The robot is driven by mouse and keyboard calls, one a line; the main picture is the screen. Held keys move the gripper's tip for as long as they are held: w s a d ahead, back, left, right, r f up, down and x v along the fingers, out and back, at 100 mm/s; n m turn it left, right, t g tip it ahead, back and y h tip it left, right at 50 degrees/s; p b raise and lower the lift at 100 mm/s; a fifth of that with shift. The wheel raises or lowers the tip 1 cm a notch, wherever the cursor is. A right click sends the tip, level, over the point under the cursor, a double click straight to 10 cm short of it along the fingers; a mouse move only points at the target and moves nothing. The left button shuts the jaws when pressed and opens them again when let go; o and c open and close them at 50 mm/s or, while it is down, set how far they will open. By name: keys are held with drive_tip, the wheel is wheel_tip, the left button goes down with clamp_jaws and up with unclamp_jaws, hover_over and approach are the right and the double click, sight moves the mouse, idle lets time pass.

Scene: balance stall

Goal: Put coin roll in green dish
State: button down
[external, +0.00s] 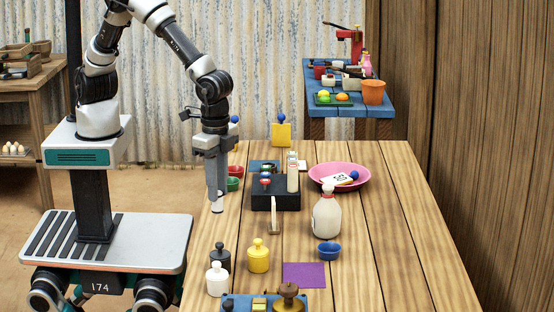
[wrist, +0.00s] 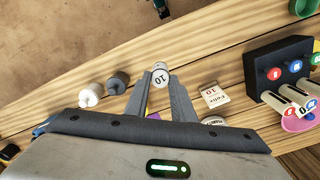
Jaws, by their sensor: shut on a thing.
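My gripper (external: 215,190) is shut on a white coin roll (external: 217,203), held upright above the left edge of the wooden table. In the wrist view the roll's end, marked 10 (wrist: 160,77), shows between my fingertips (wrist: 160,84). The green dish (external: 232,184) stands near the table's left edge, beyond my gripper and a little to its right, partly hidden by it. It also shows cut off at the top right of the wrist view (wrist: 304,7). The dish is apart from the roll; I cannot see fully into it.
A red dish (external: 237,171) stands behind the green one. A black stand (external: 276,198) with coloured knobs and pale rolls is to the right. A small sign (external: 273,216), black (external: 220,257), white (external: 217,280) and yellow (external: 258,256) weights, and a jug (external: 326,216) stand nearer.

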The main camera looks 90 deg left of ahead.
drive_tip(key=a+n+b, duration=0.1)
drive_tip(key=a+n, duration=1.5)
drive_tip(key=a, duration=2)
drive_tip(key=shift+n, duration=0.3)
drive_tip(key=shift+w+a+f+b, duration=0.15)
drive_tip(key=shift+f+b, duration=0.35)
drive_tip(key=shift+f, duration=1.85)
drive_tip(key=shift+a+f+b, duration=0.2)
drive_tip(key=shift+f+b, duration=0.3)
drive_tip(key=shift+f, duration=1.85)
drive_tip(key=shift+f, duration=0.1)
drive_tip(key=shift+f, duration=0.15)
drive_tip(key=c, duration=1.5)
unclamp_jaws()
